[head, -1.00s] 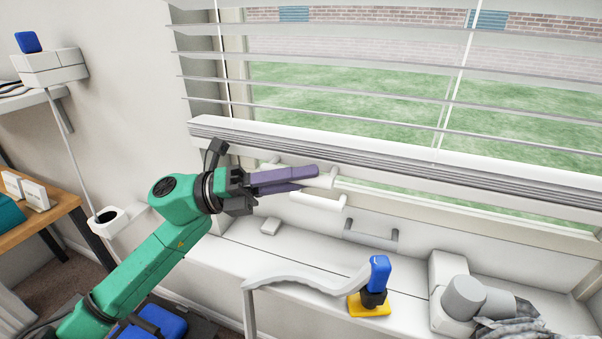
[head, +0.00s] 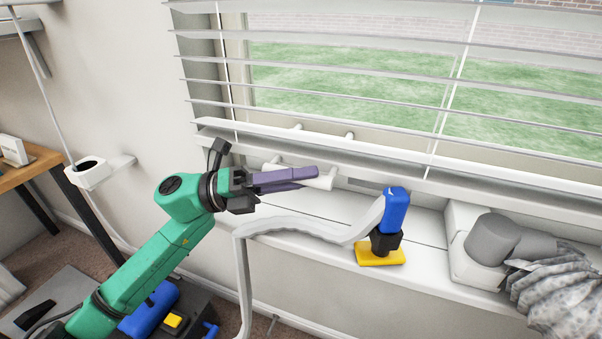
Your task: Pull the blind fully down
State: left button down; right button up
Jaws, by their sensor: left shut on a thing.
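The white slatted blind (head: 420,96) hangs in front of the window, its slats open and spread apart, with grass and brick showing between them. Its thick bottom rail (head: 440,180) sits low, close above the sill in the picture. A white handle (head: 327,180) shows just under the rail, left of the middle. My left gripper (head: 316,178), with purple fingers, is shut on the handle; the fingers hide part of it. My right gripper is not in view.
The sill (head: 425,232) holds a blue and black item (head: 395,212) on a yellow base (head: 380,255), with a pale curved bar beside it. A grey cylinder (head: 492,238) and crumpled grey fabric (head: 555,290) are at right. A wooden desk (head: 28,165) stands at left.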

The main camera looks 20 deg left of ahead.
pick_arm(q)
jog(key=shift+d+f, duration=0.1)
jog(key=shift+f, duration=0.4)
jog(key=c, duration=0.7)
grip_release()
jog(key=shift+r, duration=0.15)
jog(key=v, duration=1.5)
jog(key=shift+d+p, duration=0.1)
jog(key=shift+p, duration=0.25)
